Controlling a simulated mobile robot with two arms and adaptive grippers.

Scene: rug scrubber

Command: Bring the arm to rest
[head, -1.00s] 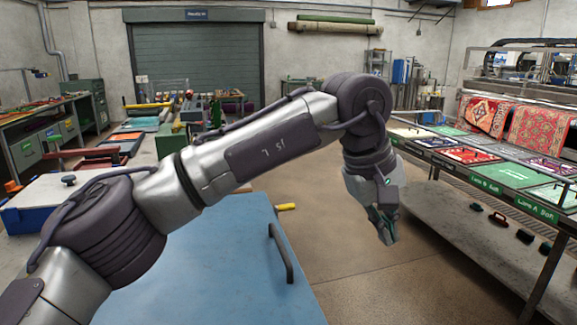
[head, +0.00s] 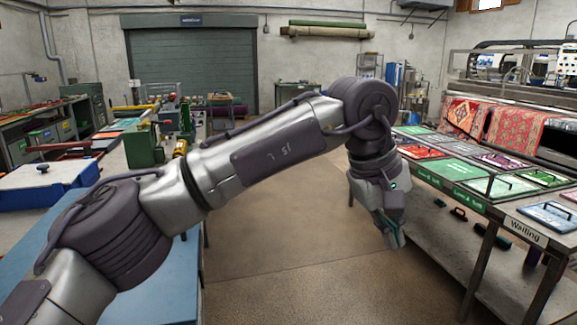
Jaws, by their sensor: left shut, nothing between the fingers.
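My left arm comes in from the lower left and reaches across the middle of the head view. Its left gripper (head: 396,238) hangs at the arm's end, pointing down, over the open floor just left of the right-hand bench. Its fingers are shut with nothing between them, and it touches nothing that I can see. My right gripper is not in view.
A long bench (head: 506,208) on the right holds several coloured trays and a "Waiting" label; brushes lie on its lower shelf. A blue table top (head: 165,285) is at lower left, partly behind my arm. Concrete floor (head: 300,262) lies clear between them.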

